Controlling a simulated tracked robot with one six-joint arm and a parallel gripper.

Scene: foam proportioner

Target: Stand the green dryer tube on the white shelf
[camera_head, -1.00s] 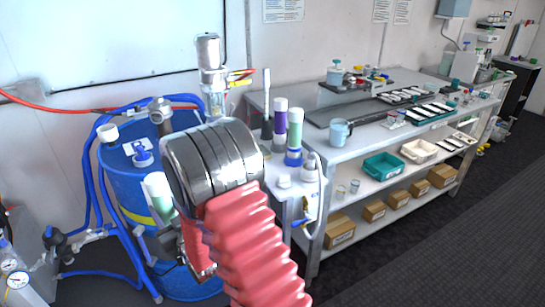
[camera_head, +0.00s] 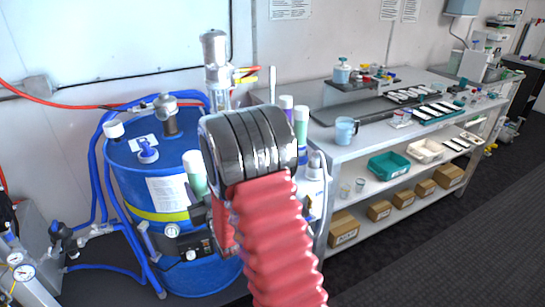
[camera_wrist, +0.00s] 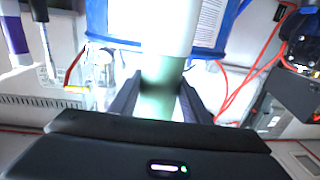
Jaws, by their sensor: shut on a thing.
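The green dryer tube, a pale green tube with a white top, shows left of my wrist in the head view (camera_head: 195,172). In the wrist view its green body (camera_wrist: 160,102) lies between the two dark fingers of my gripper (camera_wrist: 160,88), which is shut on it. The tube is nearly upright and held in the air, in front of the blue drum in the head view. My arm hides most of the gripper there. A white-topped bench (camera_head: 375,140) stands to the right, with a pale lower shelf (camera_head: 360,205). Which surface is the white shelf, I cannot tell.
A blue drum (camera_head: 125,185) with hoses stands at left. A purple-capped tube (camera_head: 286,102) and a white-capped green tube (camera_head: 301,115) stand behind my wrist. A blue mug (camera_head: 345,130) is near the bench's front edge. Cardboard boxes and a teal tray (camera_head: 388,164) fill the lower levels.

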